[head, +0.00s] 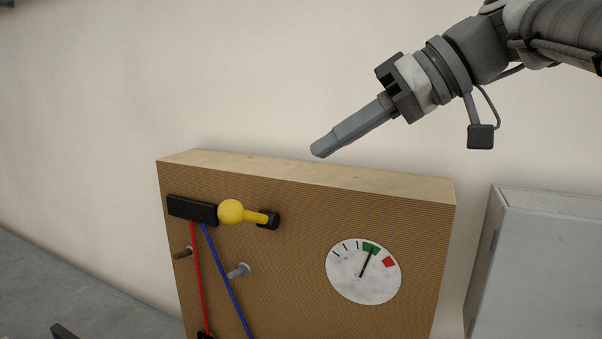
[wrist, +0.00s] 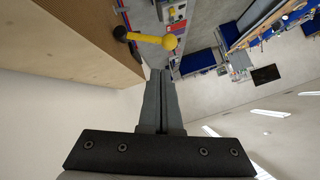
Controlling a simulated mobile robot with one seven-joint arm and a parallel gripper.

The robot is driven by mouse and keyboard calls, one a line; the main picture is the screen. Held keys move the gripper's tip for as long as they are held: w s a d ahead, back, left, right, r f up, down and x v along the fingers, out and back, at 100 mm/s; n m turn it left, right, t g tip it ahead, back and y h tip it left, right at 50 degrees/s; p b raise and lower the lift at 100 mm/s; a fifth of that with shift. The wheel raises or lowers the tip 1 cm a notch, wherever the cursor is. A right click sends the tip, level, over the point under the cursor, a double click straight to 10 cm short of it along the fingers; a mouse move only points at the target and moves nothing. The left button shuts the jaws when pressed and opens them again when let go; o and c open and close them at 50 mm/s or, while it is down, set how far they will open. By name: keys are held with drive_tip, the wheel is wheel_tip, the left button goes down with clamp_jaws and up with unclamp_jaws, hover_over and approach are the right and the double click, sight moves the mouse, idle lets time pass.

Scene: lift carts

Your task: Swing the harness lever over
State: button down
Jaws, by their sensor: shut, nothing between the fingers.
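The yellow lever (head: 256,216) with a ball knob is mounted on the upright brown panel (head: 300,230). Its pivot is a black block at its right end, and it points left, with the knob close to a black bar (head: 190,210). In the wrist view the lever (wrist: 147,38) shows at the top, beyond the fingertips. My gripper (head: 318,152) is shut and empty. It is above the panel's top edge, up and to the right of the lever, and apart from it. The fingers (wrist: 159,76) also show in the wrist view.
A round dial (head: 345,285) with a needle on the green mark is at the panel's right. Red (head: 194,265) and blue (head: 224,275) cords hang from the black bar, near two pegs. A grey cabinet (head: 550,265) stands at the right. The space above the panel's left part is clear.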

wheel_tip(320, 180, up, 3)
drive_tip(key=n+y, duration=0.1)
drive_tip(key=n, duration=0.1)
drive_tip(key=p, duration=0.2)
hover_over(249, 215)
drive_tip(key=s+d, duration=0.1)
drive_tip(key=s, duration=0.1)
drive_tip(key=shift+f, duration=4.45)
drive_tip(key=shift+s+d+g, duration=0.15)
drive_tip(key=shift+g, duration=0.15)
drive_tip(key=shift+f+b, duration=0.15)
drive_tip(key=shift+b, duration=0.15)
